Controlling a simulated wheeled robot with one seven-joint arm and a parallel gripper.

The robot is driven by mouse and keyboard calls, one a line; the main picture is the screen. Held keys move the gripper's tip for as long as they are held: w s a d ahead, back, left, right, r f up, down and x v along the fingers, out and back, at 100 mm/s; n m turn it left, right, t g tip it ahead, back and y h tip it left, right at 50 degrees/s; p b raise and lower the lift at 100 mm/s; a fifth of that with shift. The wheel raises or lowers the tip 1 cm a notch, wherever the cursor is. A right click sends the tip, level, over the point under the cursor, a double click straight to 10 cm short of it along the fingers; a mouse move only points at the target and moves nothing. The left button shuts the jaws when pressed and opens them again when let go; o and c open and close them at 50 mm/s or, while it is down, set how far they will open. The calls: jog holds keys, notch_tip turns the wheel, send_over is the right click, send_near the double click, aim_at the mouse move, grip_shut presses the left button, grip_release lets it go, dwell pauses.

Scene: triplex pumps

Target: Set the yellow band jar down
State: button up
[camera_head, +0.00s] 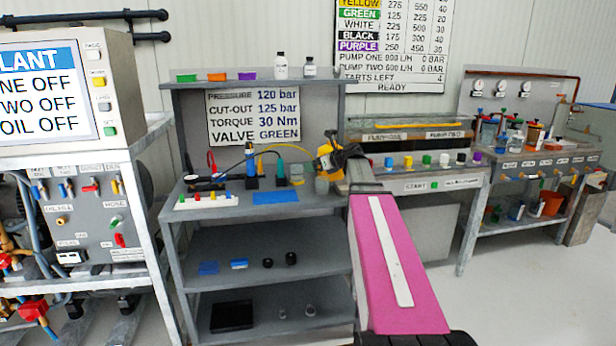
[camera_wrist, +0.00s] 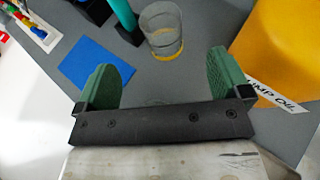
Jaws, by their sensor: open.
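The yellow band jar (camera_wrist: 163,25) is a clear, empty-looking glass with a yellow band at its lower end in the wrist view. It appears to stand on the grey bench top (camera_wrist: 190,45). My gripper (camera_wrist: 166,80) is open, its two green pads wide apart with nothing between them. The jar is just ahead of the pads, apart from both.
A yellow pump oil container (camera_wrist: 285,45) stands close to the right pad. A blue mat (camera_wrist: 97,62) lies left, clear on top. A white rack (camera_head: 207,201) with coloured pieces is farther left.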

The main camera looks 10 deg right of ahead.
aim_at(299, 167)
jog(key=x, duration=0.4)
jog(key=shift+w+f, duration=0.1)
jog(key=shift+w, duration=0.15)
jog(key=shift+x, duration=3.05)
jog(key=shift+s, duration=0.1)
jog(key=c, duration=1.1)
